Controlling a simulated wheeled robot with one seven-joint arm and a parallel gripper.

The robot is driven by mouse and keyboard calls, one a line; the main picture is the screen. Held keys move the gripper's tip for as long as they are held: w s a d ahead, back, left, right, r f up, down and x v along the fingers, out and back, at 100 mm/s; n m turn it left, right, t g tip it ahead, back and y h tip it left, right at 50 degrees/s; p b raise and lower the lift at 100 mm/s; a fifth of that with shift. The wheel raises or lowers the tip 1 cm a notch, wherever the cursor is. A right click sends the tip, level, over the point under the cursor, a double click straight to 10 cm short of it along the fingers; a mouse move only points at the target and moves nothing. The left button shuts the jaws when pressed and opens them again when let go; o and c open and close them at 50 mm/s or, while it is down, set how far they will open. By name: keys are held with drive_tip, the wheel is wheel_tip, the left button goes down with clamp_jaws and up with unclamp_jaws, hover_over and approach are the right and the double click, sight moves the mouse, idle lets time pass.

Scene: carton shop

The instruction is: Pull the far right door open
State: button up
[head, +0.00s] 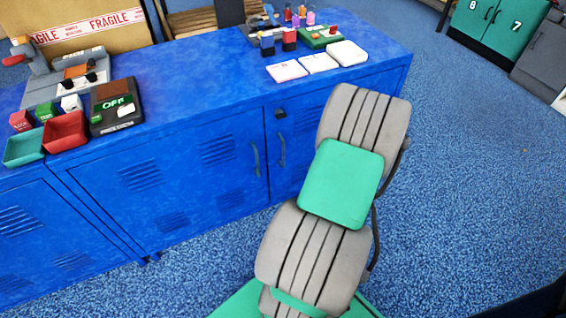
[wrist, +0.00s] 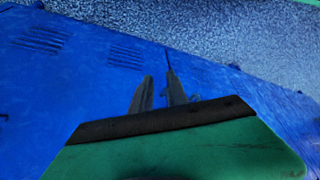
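The far right door (head: 313,133) is the blue cabinet door right of the middle seam. It looks shut, with a dark upright handle (head: 282,150) near its left edge and a small dark lock above that. My arm covers much of the door in the head view, and my gripper is hidden there. In the wrist view my gripper (wrist: 159,75) shows two dark fingers apart, with a narrow gap, against the blue cabinet front. The tips are near a dark seam. I cannot tell whether a handle lies between them.
The neighbouring door (head: 172,177) also looks shut, with its own handle (head: 255,158). The blue cabinet top (head: 205,65) holds a red bin (head: 65,132), a teal bin (head: 24,148), a dark device reading OFF (head: 116,105) and white pads (head: 318,62). Blue carpet (head: 470,180) is clear at right.

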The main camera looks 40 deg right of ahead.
drive_tip(key=b, duration=0.3)
hover_over(283, 165)
drive_tip(key=shift+w+d+f, duration=0.1)
drive_tip(key=shift+d+f, duration=0.15)
drive_tip(key=shift+f, duration=0.05)
drive_tip(key=shift+w+f, duration=0.1)
clamp_jaws()
idle(1.0)
